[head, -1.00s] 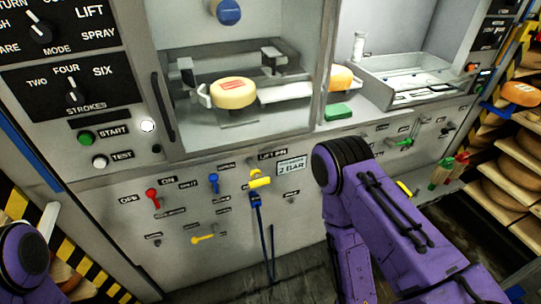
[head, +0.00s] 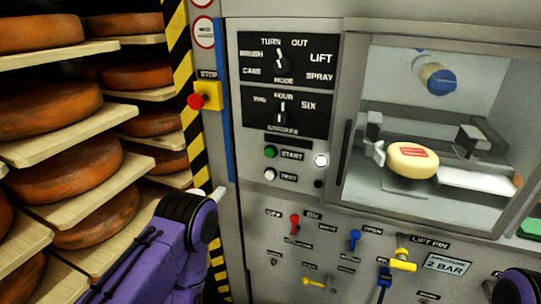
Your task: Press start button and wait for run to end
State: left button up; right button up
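The green start button (head: 270,152) sits on the grey control panel, left of its START label. A white test button (head: 270,174) is just below it. A white round lamp (head: 321,160) right of the labels looks bright. Behind the window, a pale yellow cheese wheel (head: 412,160) with a red label sits among the machine's holders. My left arm rises at lower left, and a small pale tip, likely my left gripper (head: 216,197), shows beside the panel's left edge, below and left of the start button and apart from it. Its fingers are mostly hidden. My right gripper is out of view.
Mode dial (head: 282,61) and strokes dial (head: 283,110) are above the buttons. A red stop button (head: 196,101) on a yellow box is at the left. Shelves of orange-brown cheese wheels (head: 65,174) fill the left. Levers (head: 355,240) line the lower panel.

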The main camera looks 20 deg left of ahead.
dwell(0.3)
pick_arm(q)
grip_shut()
dwell(1.6)
